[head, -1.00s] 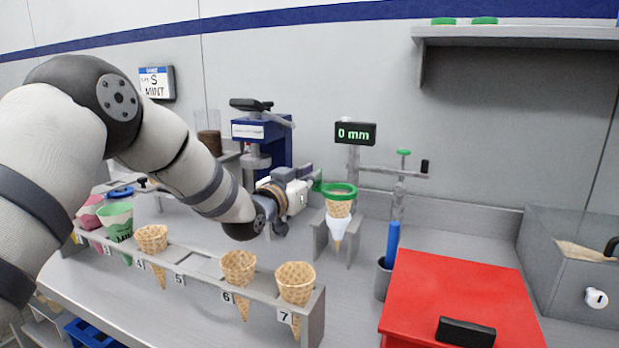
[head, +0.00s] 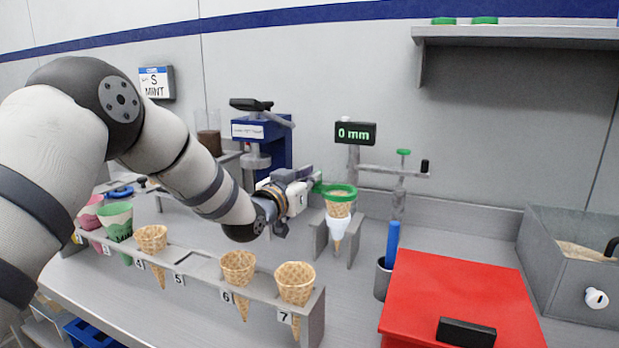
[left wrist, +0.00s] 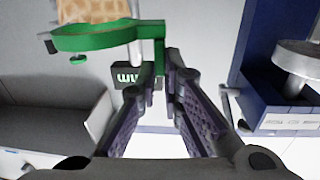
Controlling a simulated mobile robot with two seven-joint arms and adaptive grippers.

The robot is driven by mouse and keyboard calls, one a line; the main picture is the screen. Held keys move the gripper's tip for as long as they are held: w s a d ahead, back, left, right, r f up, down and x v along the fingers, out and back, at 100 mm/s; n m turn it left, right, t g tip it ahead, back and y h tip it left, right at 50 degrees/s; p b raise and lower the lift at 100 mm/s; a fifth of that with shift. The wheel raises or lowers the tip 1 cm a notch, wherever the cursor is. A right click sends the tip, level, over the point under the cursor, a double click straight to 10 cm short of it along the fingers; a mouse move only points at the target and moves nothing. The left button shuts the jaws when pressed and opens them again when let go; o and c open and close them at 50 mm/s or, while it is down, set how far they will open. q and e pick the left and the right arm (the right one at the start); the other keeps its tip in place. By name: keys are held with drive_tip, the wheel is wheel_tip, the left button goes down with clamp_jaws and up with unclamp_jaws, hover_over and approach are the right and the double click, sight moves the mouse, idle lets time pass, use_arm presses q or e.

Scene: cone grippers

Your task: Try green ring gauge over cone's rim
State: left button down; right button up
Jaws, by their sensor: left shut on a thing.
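The green ring gauge (head: 339,190) is level at the top of a waffle cone (head: 338,209) in a white sleeve on a small grey stand. The ring surrounds the cone's top in the head view; I cannot tell whether it touches the cone. My left gripper (head: 311,184) is shut on the gauge's green handle, left of the cone. The left wrist view shows the fingers (left wrist: 160,62) at the handle and the ring (left wrist: 95,37) against the waffle surface (left wrist: 95,10). My right gripper is not in view.
A front rack (head: 205,270) holds several cones and coloured cups. A display (head: 355,133) reads 0 mm behind the stand. A red box (head: 460,290) and a blue stick in a grey cup (head: 382,280) stand to the right. A blue machine (head: 270,145) stands behind my arm.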

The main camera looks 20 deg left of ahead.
use_arm(q)
drive_tip(key=shift+f, duration=0.3)
drive_tip(key=c, duration=1.7)
unclamp_jaws()
drive_tip(key=shift+o, duration=0.2)
drive_tip(key=s, duration=0.7)
drive_tip(key=shift+s+a, duration=0.25)
drive_tip(key=shift+a, duration=0.2)
